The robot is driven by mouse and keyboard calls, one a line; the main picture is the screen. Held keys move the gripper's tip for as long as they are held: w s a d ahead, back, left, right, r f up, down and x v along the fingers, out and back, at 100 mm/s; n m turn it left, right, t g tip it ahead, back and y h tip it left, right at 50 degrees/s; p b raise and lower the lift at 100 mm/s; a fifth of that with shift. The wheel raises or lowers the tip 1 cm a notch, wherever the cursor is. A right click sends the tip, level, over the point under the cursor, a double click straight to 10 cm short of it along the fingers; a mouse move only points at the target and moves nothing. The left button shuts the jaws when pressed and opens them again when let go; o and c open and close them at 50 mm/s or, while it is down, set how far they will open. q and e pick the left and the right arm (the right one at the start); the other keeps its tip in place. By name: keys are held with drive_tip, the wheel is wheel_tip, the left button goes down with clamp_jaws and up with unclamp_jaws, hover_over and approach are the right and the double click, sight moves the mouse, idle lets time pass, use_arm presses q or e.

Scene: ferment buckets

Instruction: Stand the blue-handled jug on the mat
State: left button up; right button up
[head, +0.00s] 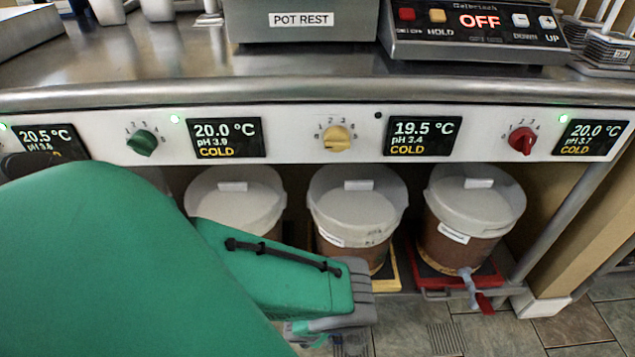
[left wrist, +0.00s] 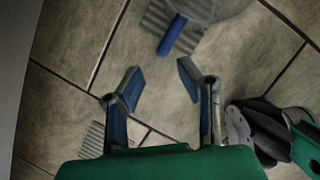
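The jug (left wrist: 205,8) shows in the left wrist view at the top edge, with a clear body cut off by the frame and a blue handle (left wrist: 172,35) pointing down-left. It is over the tiled floor and partly covers a grey ribbed patch (left wrist: 150,17). My left gripper (left wrist: 158,68) is open and empty, its two blue-padded fingers apart, just short of the handle. In the head view my green left arm hides much of the lower left, and the fingers cannot be made out. I cannot tell which surface is the task's mat.
Lidded buckets (head: 358,205) stand under the steel counter (head: 190,62). The right one (head: 474,205) sits on a red base (head: 425,268) with a red-handled tap (head: 484,303) sticking out. More ribbed patches (head: 445,339) lie on the floor. Tile between them is clear.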

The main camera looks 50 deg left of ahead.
use_arm(q)
drive_tip(key=s+a+r+n+g+y+p, duration=0.1)
drive_tip(key=s+a+r+n, duration=0.15)
drive_tip(key=r+n, duration=0.6)
drive_tip(key=s+a+r+n+y+p, duration=0.15)
drive_tip(key=a+r+n, duration=0.25)
drive_tip(key=r+n, duration=0.5)
drive_tip(key=s+d+r+n+g+h, duration=0.1)
drive_tip(key=s+d+r+n, duration=0.3)
drive_tip(key=r+n, duration=0.4)
drive_tip(key=s+d+r+n+g+h, duration=0.1)
drive_tip(key=s+d+r+n, duration=0.3)
drive_tip(key=r+n, duration=0.5)
drive_tip(key=shift+s+d+r+g, duration=0.4)
drive_tip(key=shift+d+r, duration=0.25)
drive_tip(key=shift+d, duration=0.6)
drive_tip(key=shift+r+n, duration=0.1)
drive_tip(key=shift+n, duration=0.15)
